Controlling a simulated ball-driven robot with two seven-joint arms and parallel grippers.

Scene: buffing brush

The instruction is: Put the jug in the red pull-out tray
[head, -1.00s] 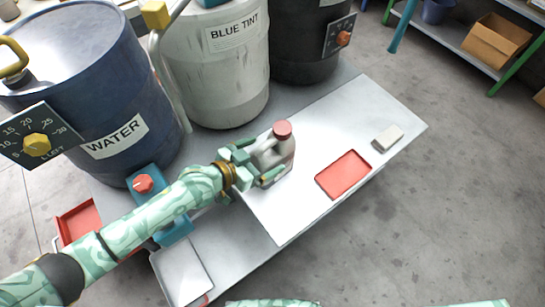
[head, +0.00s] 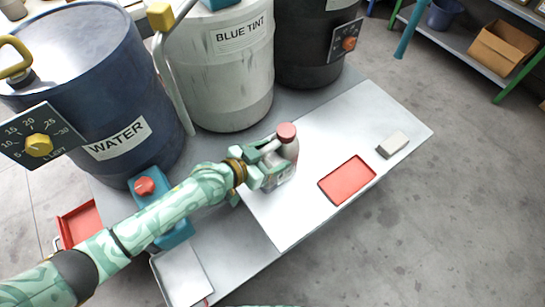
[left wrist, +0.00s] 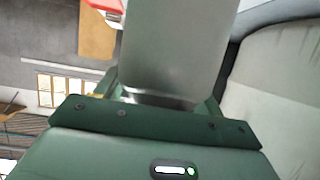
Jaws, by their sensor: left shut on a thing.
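The jug (head: 290,150) is pale grey with a red cap. It stands upright on or just above the white board in the middle of the head view. My left gripper (head: 273,168) is shut on the jug from its left side and hides part of its body. In the left wrist view a grey surface of the jug (left wrist: 172,45) fills the space ahead of the green gripper body. The red pull-out tray (head: 78,224) sticks out at the lower left, with a pale handle at its side. My right gripper is not in view.
A flat red tray (head: 346,180) and a small grey block (head: 392,144) lie to the right on the board. The water drum (head: 85,90) and the blue tint drum (head: 225,75) stand behind. A silver tray (head: 182,275) is at the front left.

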